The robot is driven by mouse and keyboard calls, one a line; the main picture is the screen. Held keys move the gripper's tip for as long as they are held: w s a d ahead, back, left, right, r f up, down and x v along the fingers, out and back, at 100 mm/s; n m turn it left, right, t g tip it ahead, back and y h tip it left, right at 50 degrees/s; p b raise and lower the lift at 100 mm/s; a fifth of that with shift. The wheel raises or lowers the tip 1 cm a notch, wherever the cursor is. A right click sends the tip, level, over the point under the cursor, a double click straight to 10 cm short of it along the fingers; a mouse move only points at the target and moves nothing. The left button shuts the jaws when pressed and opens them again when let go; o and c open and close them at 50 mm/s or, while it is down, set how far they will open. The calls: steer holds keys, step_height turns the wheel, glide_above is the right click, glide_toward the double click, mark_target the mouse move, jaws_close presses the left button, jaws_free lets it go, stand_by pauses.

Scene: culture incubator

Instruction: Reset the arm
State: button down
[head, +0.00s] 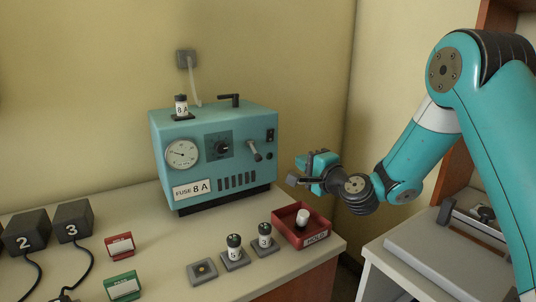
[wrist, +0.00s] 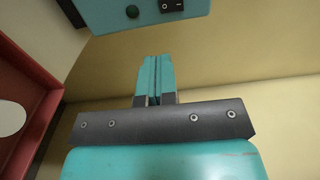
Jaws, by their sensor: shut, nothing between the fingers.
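My gripper (head: 294,180) is shut and empty in the head view. It hangs in the air to the right of the teal incubator box (head: 205,135), above the red HOLD tray (head: 275,219). In the wrist view the gripper's teal fingers (wrist: 155,75) are pressed together with nothing between them. My arm reaches in from the right side of the head view, bent at the elbow. A corner of the incubator with a black rocker switch (wrist: 172,5) shows at the top of the wrist view.
The tray holds a white-topped fuse (head: 303,216). Two fuses (head: 234,247) (head: 265,235) stand in holders beside an empty holder (head: 202,271). Another fuse (head: 181,105) stands on the incubator.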

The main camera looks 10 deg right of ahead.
steer(key=s+a+r+n+g+y+p, duration=0.1)
steer(key=s+a+r+n+g+y, duration=0.15)
steer(key=s+a+n+g, duration=0.4)
steer(key=s+a+r+n+g+y+p, duration=0.1)
steer(key=s+a+r+n+g, duration=0.25)
steer(key=s+a+n, duration=0.5)
steer(key=s+d+n+g+h, duration=0.2)
steer(key=s+d+n+g, duration=0.1)
steer(key=s, duration=0.8)
steer(key=s+d+f+n+g+h+p, duration=0.1)
steer(key=s+d+n+g+h, duration=0.2)
steer(key=s, duration=0.8)
steer(key=shift+s+d+g, duration=0.35)
steer(key=shift+d+g, duration=0.25)
steer(key=shift+d, duration=0.45)
steer(key=shift+h, duration=0.25)
